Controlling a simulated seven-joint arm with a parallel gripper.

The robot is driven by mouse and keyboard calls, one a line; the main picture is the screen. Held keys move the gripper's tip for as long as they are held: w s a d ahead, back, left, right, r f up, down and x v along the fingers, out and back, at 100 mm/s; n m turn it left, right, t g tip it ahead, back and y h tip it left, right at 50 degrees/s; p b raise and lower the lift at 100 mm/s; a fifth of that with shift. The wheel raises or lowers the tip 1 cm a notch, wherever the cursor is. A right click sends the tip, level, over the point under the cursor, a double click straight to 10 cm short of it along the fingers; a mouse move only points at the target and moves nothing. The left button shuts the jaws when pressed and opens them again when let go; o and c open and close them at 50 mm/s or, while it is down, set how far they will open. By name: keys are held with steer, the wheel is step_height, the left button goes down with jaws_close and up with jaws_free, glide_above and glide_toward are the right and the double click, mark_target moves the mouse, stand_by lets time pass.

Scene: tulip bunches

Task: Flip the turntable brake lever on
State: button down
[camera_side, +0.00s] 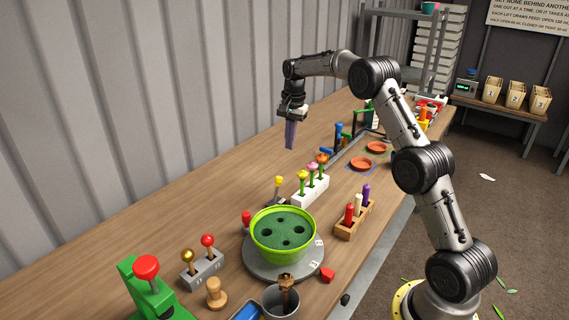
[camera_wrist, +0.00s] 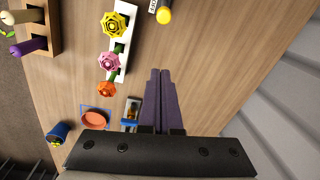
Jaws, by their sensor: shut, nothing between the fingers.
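The grey turntable (camera_side: 262,268) carries a green bowl (camera_side: 283,240) of dark foam with several holes. A yellow-knobbed lever (camera_side: 279,182) stands behind the bowl. Its yellow knob (camera_wrist: 164,15) also shows at the top of the wrist view, ahead of my fingertips. A red knob (camera_side: 246,216) sits at the turntable's left edge, partly hidden by the bowl. I cannot tell which of these is the brake lever. My gripper (camera_side: 290,147) is shut and empty, pointing down above the table behind the yellow lever. Its purple fingers (camera_wrist: 160,72) lie together in the wrist view.
A white rack (camera_side: 310,190) of flowers stands right of the yellow lever. A wooden holder (camera_side: 354,218) with coloured pegs is further right. A grey box (camera_side: 203,270) with two knobbed levers and a green press (camera_side: 150,295) are at front left. The left table stretch is clear.

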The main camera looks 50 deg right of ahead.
mark_target(277, 177)
steer(key=f, duration=1)
steer(key=shift+w, duration=0.3)
steer(key=shift+s+a+r, duration=0.15)
steer(key=shift+a+r, duration=0.1)
steer(key=shift+a, duration=0.4)
steer(key=shift+s+a+r, duration=0.1)
steer(key=shift+a+r, duration=0.1)
steer(key=shift+a, duration=0.4)
steer(key=shift+s+a+r, duration=0.15)
steer(key=shift+a+r, duration=0.1)
steer(key=shift+a, duration=0.4)
steer(key=shift+a+r+h, duration=0.2)
steer(key=shift+a+h, duration=0.15)
steer(key=shift+h, duration=0.05)
steer(key=shift+a+r, duration=0.1)
steer(key=shift+a, duration=0.1)
steer(key=shift+a+r+h, duration=0.25)
steer(key=shift+a+h, duration=0.6)
steer(key=shift+h, duration=0.15)
steer(key=shift+a+h, duration=1.3)
steer(key=shift+a, duration=0.9)
